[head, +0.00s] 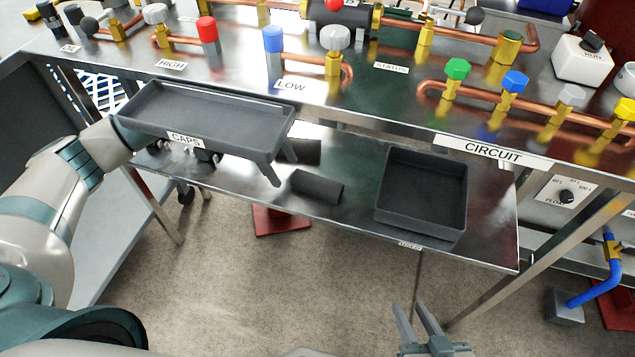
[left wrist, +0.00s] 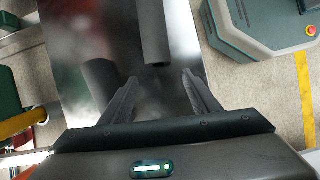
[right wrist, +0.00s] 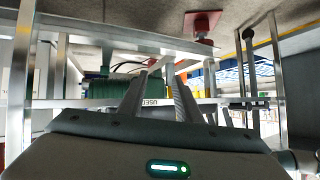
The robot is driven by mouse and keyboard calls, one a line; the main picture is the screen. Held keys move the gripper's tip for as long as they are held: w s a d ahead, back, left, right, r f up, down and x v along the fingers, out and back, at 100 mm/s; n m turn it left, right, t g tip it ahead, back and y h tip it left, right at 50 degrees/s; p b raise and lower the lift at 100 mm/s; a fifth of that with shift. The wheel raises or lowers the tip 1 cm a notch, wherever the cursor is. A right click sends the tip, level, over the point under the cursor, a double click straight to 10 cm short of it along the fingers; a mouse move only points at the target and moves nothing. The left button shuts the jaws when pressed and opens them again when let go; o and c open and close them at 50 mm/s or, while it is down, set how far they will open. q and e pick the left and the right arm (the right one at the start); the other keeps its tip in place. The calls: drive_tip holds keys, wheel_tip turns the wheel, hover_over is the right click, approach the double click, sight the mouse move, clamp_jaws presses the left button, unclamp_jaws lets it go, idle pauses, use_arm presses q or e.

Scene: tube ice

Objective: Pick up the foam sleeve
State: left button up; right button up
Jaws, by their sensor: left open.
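The foam sleeve (head: 318,188) is a dark grey cylinder lying on the metal lower shelf, between the CAPS tray and a square dark tray. In the left wrist view the sleeve (left wrist: 155,30) shows at the top, its near end just ahead of the fingertips. My left gripper (head: 280,166) reaches out from under the CAPS tray, with its fingers left of the sleeve. In its wrist view the left gripper (left wrist: 160,77) is open and empty. My right gripper (head: 411,306) is apart from the shelf, low in the head view; its fingers (right wrist: 156,74) are apart and empty.
The CAPS tray (head: 160,122) hides part of my left arm. The square tray (head: 455,222) stands right of the sleeve on the lower shelf. The upper bench (head: 390,100) with copper pipes and valves overhangs behind.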

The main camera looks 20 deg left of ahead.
sight(300, 173)
use_arm(q)
drive_tip(key=shift+d, duration=0.15)
drive_tip(key=shift+d, duration=0.15)
drive_tip(key=d, duration=0.1)
drive_tip(key=d+p, duration=0.1)
drive_tip(key=d, duration=0.1)
drive_tip(key=d+p, duration=0.1)
drive_tip(key=shift+s+d+r, duration=0.15)
drive_tip(key=shift+s+d, duration=0.05)
drive_tip(key=shift+s, duration=0.15)
drive_tip(key=shift+f, duration=0.55)
drive_tip(key=shift+d+f, duration=0.1)
drive_tip(key=shift+f, duration=0.05)
use_arm(e)
drive_tip(key=s+d+f+g, duration=0.1)
drive_tip(key=s+d+f+g+h, duration=0.1)
drive_tip(key=s+f+g, duration=0.1)
drive_tip(key=shift+s+d, duration=0.1)
drive_tip(key=shift+s, duration=0.05)
use_arm(q)
drive_tip(key=c, duration=1.1)
